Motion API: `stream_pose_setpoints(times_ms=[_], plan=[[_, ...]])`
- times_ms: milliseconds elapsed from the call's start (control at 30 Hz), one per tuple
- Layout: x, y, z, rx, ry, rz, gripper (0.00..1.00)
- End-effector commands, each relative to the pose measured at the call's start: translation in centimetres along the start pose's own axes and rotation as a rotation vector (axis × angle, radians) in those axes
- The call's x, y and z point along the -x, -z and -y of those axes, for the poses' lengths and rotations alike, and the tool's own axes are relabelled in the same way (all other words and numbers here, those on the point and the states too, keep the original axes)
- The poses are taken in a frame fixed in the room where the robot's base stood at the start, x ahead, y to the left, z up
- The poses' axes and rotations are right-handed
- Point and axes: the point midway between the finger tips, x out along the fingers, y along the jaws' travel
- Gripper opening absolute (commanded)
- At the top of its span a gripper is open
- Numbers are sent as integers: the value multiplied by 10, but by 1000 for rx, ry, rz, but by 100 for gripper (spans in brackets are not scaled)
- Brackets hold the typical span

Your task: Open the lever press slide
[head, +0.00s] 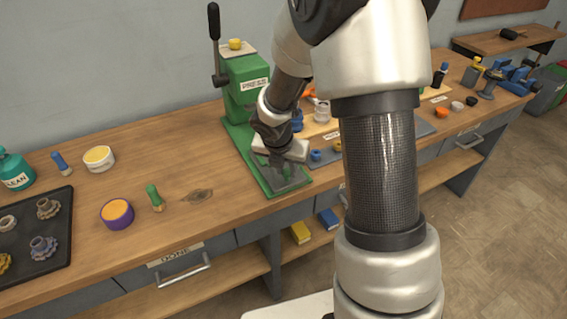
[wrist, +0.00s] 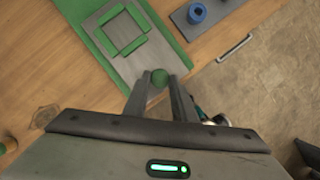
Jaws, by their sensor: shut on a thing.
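The green lever press (head: 247,90) stands at the back of the bench, its black lever (head: 214,35) upright at the left. Its grey slide (head: 293,184) lies on the green base in front of the press body. In the wrist view the slide (wrist: 128,68) has a green square outline on it and a round green knob (wrist: 159,77) near its end. My gripper (wrist: 158,84) is shut on this knob, one finger on each side. In the head view my gripper (head: 284,162) is low over the slide, and my arm hides part of the base.
A purple-rimmed round container (head: 117,214) and a green-topped peg (head: 155,198) stand to the left. A dark tray with gears (head: 60,262) is further left. Blue and orange parts lie right of the press. The bench between the peg and the press is mostly clear.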

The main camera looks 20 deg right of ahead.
Motion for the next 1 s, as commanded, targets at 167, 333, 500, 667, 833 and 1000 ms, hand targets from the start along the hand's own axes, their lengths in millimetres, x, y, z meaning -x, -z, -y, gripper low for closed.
stream_pose_setpoints(times_ms=[167, 333, 500, 667, 833, 1000], plan=[[1, 0, 0, 0, -2, 2, 0], [1, 0, 0, 0, -3, 2, 0], [1, 0, 0, 0, -2, 2, 43], [0, 0, 0, 0, -1, 1, 43], [5, 0, 0, -1, -2, 2, 43], [32, -2, 0, -1, -2, 3, 43]])
